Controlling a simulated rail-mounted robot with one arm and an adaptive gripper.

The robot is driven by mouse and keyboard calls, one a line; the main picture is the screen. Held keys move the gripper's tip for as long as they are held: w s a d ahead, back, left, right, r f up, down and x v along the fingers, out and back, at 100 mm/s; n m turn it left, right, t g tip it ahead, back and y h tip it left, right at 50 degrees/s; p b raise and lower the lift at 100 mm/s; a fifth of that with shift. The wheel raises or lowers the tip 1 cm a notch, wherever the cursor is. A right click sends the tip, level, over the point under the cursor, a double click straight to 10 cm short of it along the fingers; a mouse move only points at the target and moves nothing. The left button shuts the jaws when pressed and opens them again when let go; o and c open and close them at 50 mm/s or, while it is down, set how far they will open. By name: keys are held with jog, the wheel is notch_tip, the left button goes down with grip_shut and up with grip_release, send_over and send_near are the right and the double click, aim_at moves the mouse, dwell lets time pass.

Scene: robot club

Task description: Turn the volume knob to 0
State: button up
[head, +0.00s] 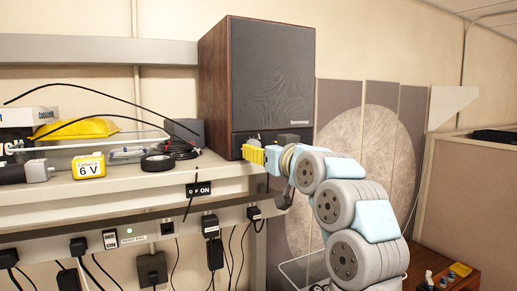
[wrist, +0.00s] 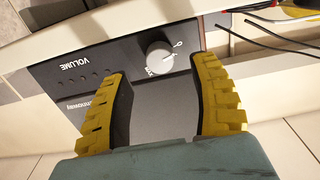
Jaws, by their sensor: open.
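The volume knob (wrist: 159,58) is a round pale grey dial on the dark front panel of the speaker (wrist: 60,75), beside the word VOLUME, which appears upside down in the wrist view. A few scale marks show around the knob; its exact setting is hard to read. In the head view the tall brown speaker (head: 270,80) stands on the bench, and my gripper hides part of its lower front. My gripper (wrist: 162,75) has yellow ridged fingers spread apart, one on each side of the knob, with nothing visibly held. My gripper also shows in the head view (head: 254,153).
The bench (head: 150,185) holds a yellow 6 V battery (head: 89,166), a roll of dark tape (head: 158,163) and black cables (head: 175,148) left of the speaker. Sockets with plugs and hanging cords line the rail below. A grey panel (head: 340,140) stands right of the speaker.

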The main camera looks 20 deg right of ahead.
jog(key=s, duration=0.8)
jog(key=shift+d, duration=0.3)
jog(key=shift+w, duration=0.1)
